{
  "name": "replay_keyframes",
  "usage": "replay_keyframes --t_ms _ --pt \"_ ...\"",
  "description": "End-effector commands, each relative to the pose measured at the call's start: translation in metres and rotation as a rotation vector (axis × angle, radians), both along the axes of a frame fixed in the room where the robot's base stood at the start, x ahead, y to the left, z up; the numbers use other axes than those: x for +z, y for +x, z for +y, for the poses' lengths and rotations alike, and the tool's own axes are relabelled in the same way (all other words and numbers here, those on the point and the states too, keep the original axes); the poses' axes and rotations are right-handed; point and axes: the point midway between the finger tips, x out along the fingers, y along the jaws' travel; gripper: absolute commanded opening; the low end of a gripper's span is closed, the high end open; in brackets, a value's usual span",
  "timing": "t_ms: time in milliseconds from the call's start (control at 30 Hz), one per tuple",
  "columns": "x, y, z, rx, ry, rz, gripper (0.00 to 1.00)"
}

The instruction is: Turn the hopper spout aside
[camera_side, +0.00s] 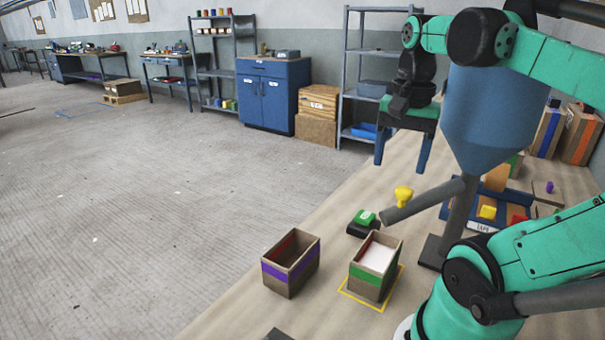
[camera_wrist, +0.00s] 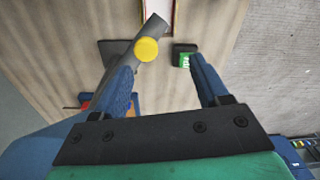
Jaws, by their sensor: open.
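The blue hopper (camera_side: 490,115) stands at the right in the side view. Its grey spout (camera_side: 430,202) slants down to the left, its open end near the green-banded box (camera_side: 366,284). A yellow knob (camera_side: 403,194) rises from near the spout's outer end. In the wrist view the knob (camera_wrist: 146,50) shows round over the spout (camera_wrist: 154,29). My gripper (camera_side: 402,168) is open and empty, pointing down above the knob. In the wrist view the knob appears between the fingers (camera_wrist: 163,68), nearer the left one; no contact shows.
The green-banded box holds white material and stands within a yellow outline. An open purple-banded box (camera_side: 290,268) is left of it. A small black item with a green top (camera_side: 363,222) sits behind. A blue tray (camera_side: 470,222) with coloured pieces lies under the hopper.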

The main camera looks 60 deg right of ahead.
Motion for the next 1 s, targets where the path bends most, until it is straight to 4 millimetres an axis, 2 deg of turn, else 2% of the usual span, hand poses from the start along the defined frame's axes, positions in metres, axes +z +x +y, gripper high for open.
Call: replay_keyframes --t_ms 67,167,533,900,967,1000 --pt "0.006 -0.010 -0.003 -0.084 0.024 0.023 0.68" --pt "0.004 -0.015 -0.003 -0.122 0.037 0.034 0.68" --pt "-0.040 -0.014 -0.003 -0.118 0.035 0.033 0.68" --pt "-0.048 -0.014 -0.003 -0.116 0.035 0.033 0.68" --pt "-0.048 -0.014 -0.003 -0.116 0.035 0.033 0.53" --pt "-0.048 -0.014 -0.003 -0.116 0.035 0.033 0.42"
